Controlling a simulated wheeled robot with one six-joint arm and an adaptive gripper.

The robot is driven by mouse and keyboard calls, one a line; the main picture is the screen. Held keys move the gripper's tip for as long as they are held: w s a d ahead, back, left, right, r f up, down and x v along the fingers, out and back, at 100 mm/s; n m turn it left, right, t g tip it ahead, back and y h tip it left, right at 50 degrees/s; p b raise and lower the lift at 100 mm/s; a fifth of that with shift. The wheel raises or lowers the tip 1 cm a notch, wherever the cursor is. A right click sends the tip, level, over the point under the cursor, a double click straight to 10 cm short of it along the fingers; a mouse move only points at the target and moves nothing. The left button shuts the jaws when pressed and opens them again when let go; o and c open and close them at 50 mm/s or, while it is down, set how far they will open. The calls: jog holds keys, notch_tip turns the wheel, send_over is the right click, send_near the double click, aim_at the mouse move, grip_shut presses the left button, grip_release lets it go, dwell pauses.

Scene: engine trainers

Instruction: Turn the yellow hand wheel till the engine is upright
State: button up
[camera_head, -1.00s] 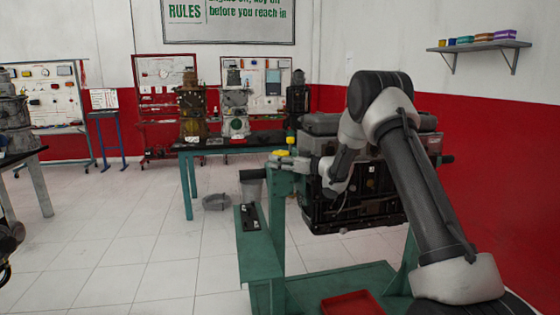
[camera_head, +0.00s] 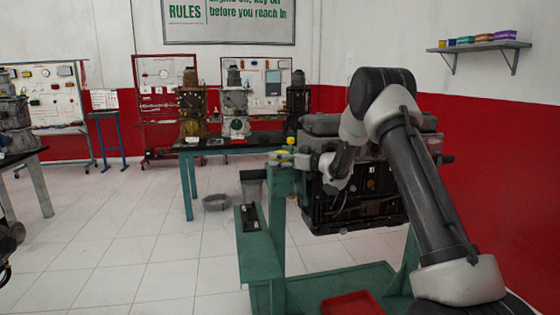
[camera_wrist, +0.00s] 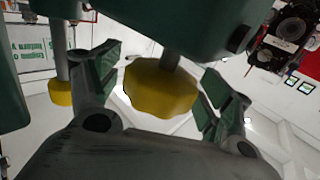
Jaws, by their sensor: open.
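The yellow hand wheel (camera_wrist: 158,90) shows in the wrist view on a grey shaft, between the two fingers of my gripper (camera_wrist: 160,72). The fingers are open, one on each side of it, and I see gaps rather than a grip. A second yellow knob (camera_wrist: 61,92) is left of the left finger. In the head view small yellow parts (camera_head: 290,141) sit on top of the green stand's left post. My gripper (camera_head: 301,160) is small there and partly hidden beside the post. The dark engine (camera_head: 365,195) hangs in the stand, partly behind my arm; its exact tilt is hard to tell.
The green stand (camera_head: 258,243) has a side shelf with small dark items and a red tray (camera_head: 352,303) on its base. A green table (camera_head: 187,165) with engine parts stands behind. Open tiled floor lies left. A wall shelf (camera_head: 480,46) is at upper right.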

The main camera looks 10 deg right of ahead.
notch_tip(320, 180, up, 8)
jog(key=shift+r, duration=0.25)
